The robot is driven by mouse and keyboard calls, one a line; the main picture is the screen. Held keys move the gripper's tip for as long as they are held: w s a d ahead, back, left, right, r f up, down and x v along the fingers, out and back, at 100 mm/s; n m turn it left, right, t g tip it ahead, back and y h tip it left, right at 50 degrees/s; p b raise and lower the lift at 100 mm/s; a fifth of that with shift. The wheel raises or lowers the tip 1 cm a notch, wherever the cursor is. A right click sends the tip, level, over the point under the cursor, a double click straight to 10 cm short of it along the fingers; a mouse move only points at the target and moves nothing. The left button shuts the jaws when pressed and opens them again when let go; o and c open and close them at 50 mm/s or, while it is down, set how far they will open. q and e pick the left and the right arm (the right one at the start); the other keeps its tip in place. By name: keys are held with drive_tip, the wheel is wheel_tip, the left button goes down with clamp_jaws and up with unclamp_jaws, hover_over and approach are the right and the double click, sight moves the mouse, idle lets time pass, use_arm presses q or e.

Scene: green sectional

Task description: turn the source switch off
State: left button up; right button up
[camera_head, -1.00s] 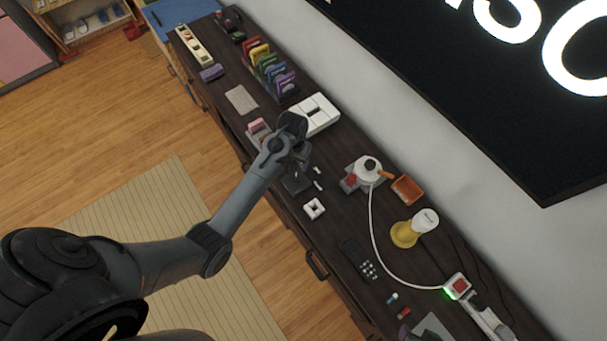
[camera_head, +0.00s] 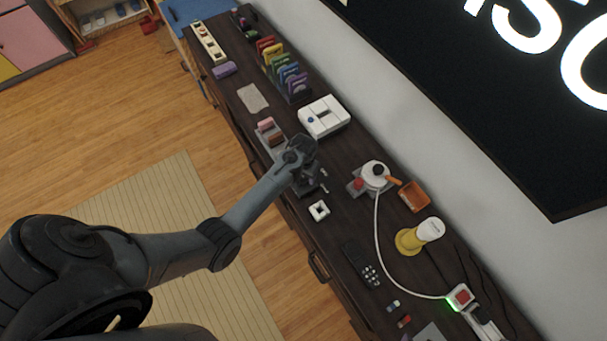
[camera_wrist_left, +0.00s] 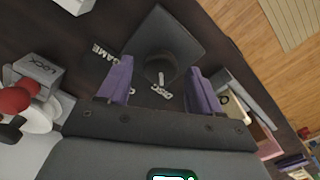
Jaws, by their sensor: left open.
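The likely source switch is a dark square base (camera_wrist_left: 165,38) with a round black knob (camera_wrist_left: 158,66) bearing a white pointer mark. White labels GAME (camera_wrist_left: 103,52) and DISC (camera_wrist_left: 162,92) lie around it in the left wrist view; no OFF label is readable. My left gripper (camera_wrist_left: 160,90) is open. Its two purple fingers stand apart, one on each side of the knob in the picture; I cannot tell contact. In the head view my left gripper (camera_head: 304,172) is over the dark base and hides most of it. My right gripper is not in view.
A grey LUX box (camera_wrist_left: 42,75) with a red ball stands close by. On the dark console are a white device (camera_head: 324,117), a white square frame (camera_head: 319,210), a remote (camera_head: 362,262), a yellow-and-white lamp (camera_head: 420,236) and a power strip (camera_head: 461,297) with a red switch, glowing green.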

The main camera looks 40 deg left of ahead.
use_arm(q)
drive_tip(key=c, duration=1.1)
drive_tip(key=shift+o, duration=0.2)
drive_tip(key=shift+r, duration=0.1)
drive_tip(key=shift+m+p, duration=0.7)
drive_tip(key=shift+p, duration=0.05)
drive_tip(key=shift+r+m+p, duration=0.1)
drive_tip(key=shift+m+p, duration=0.75)
drive_tip(key=shift+m, duration=0.35)
drive_tip(key=m+p, duration=0.1)
drive_tip(key=m, duration=0.2)
drive_tip(key=shift+d+m+p, duration=0.1)
drive_tip(key=shift+m+p, duration=0.2)
drive_tip(key=shift+p, duration=0.05)
drive_tip(key=shift+m, duration=0.6)
drive_tip(key=shift+f+m, duration=0.2)
drive_tip(key=shift+m, duration=0.1)
